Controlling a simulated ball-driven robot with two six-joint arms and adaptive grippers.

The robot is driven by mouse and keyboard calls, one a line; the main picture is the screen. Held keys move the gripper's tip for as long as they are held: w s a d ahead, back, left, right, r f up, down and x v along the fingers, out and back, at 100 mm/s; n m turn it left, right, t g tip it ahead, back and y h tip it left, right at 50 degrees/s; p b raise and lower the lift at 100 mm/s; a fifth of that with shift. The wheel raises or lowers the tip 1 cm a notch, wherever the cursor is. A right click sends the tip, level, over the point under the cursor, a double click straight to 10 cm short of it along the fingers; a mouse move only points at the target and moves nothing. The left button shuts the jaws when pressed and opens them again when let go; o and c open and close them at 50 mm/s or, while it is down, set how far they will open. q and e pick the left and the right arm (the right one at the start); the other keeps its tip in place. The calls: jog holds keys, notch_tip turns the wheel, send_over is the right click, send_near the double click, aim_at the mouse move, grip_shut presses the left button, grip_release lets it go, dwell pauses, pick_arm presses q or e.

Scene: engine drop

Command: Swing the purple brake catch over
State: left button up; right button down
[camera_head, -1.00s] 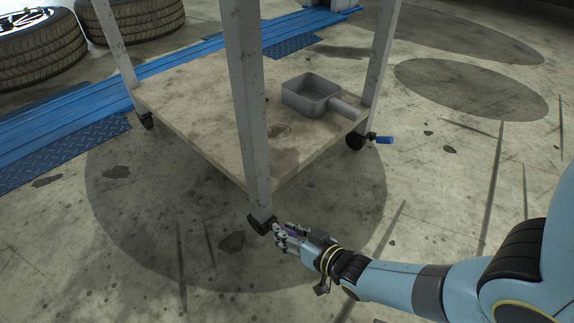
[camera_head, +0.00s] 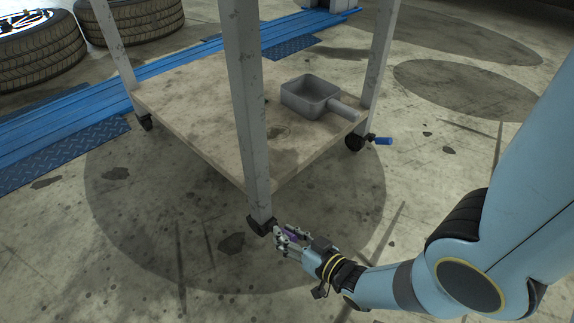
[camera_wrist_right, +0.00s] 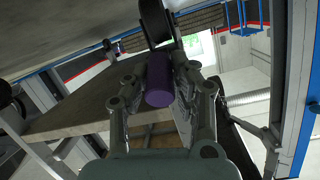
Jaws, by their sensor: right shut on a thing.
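The purple brake catch (camera_wrist_right: 158,80) is a short purple cylinder. In the right wrist view it lies between the fingers of my right gripper (camera_wrist_right: 160,85), which are shut on it. In the head view only a bit of purple (camera_head: 290,238) shows between the fingers of my right gripper (camera_head: 287,236). The gripper is low, beside the near caster (camera_head: 261,225) of the trolley (camera_head: 200,115). The black wheel (camera_wrist_right: 153,20) shows just beyond the catch in the wrist view. My left gripper is not in view.
A blue brake catch (camera_head: 383,141) sticks out at the right caster. A grey pan (camera_head: 312,95) with a handle stands on the trolley's lower shelf. Tyres (camera_head: 40,50) and a blue ramp (camera_head: 60,125) lie to the left. The floor right of the trolley is clear.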

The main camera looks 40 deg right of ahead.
jog(key=c, duration=1.1)
grip_release()
jog(key=shift+r, duration=0.15)
jog(key=shift+r, duration=4.85)
